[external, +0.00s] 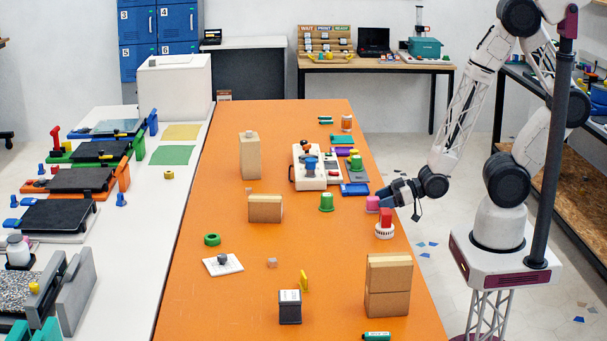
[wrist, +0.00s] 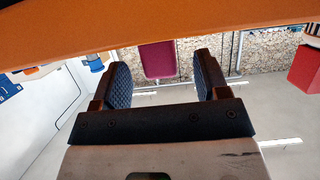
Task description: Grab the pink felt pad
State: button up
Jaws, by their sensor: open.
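The pink felt pad (external: 372,203) is a small rounded pink piece at the right edge of the orange table in the external view. In the wrist view my gripper (wrist: 155,75) is open, with dark ridged pads and nothing held. I cannot tell whether a finger touches the pad.
A red block on a white ribbed base (external: 385,231) stands close in front of my gripper. Tan blocks (external: 388,285) stand nearer the camera. The orange table's middle has free room.

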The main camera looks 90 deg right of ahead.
aim_at(373, 203)
jog(key=shift+x, duration=1.8)
jog(key=shift+c, duration=0.3)
jog(key=c, duration=1)
